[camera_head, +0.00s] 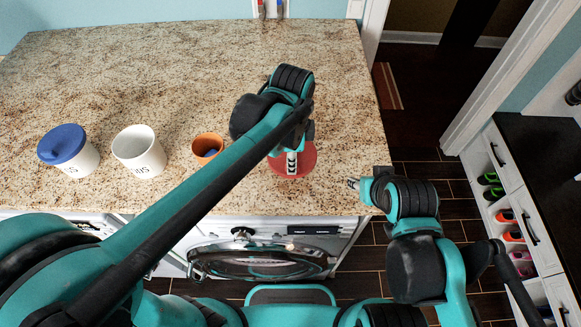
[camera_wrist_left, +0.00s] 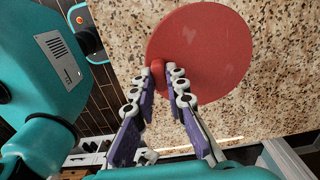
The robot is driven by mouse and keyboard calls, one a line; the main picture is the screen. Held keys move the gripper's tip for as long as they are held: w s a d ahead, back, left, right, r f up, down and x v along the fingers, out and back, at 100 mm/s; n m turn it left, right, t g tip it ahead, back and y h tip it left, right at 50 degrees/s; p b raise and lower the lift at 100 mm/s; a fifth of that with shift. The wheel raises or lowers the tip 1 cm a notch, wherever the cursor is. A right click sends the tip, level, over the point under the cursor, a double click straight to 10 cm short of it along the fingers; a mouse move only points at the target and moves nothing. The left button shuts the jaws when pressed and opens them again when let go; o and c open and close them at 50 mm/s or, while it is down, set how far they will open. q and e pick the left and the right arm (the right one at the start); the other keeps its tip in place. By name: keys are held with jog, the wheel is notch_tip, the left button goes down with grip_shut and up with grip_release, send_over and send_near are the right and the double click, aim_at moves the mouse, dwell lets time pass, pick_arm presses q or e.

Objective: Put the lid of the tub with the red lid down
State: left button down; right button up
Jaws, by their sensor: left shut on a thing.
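The round red lid (camera_head: 300,161) is over the right front part of the counter. My left gripper (camera_head: 291,158) is shut on the lid's small knob; the wrist view shows the gripper (camera_wrist_left: 168,72) with its fingertips at the knob, near the edge of the red disc (camera_wrist_left: 215,45). Whether the lid touches the counter is hard to tell. An open white tub (camera_head: 139,153) with dark lettering stands to the left, without a lid. My right gripper (camera_head: 354,183) is near the counter's right front corner, small in view; its opening is unclear.
A white tub with a blue lid (camera_head: 64,145) stands at the far left. The back of the counter (camera_head: 180,65) is clear. A washer (camera_head: 255,260) is below.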

pick_arm(q)
jog(key=shift+w+a+f, duration=0.2)
jog(key=shift+w+f, duration=0.25)
jog(key=shift+w, duration=0.05)
jog(key=shift+f+b, duration=0.35)
jog(key=shift+f, duration=1.6)
pick_arm(e)
jog(key=shift+f, duration=0.4)
jog(key=shift+s, duration=0.1)
pick_arm(q)
jog(key=shift+f, duration=0.15)
pick_arm(e)
jog(key=shift+f, duration=0.1)
pick_arm(q)
jog(key=c, duration=1.5)
grip_release()
jog(key=shift+c, duration=0.2)
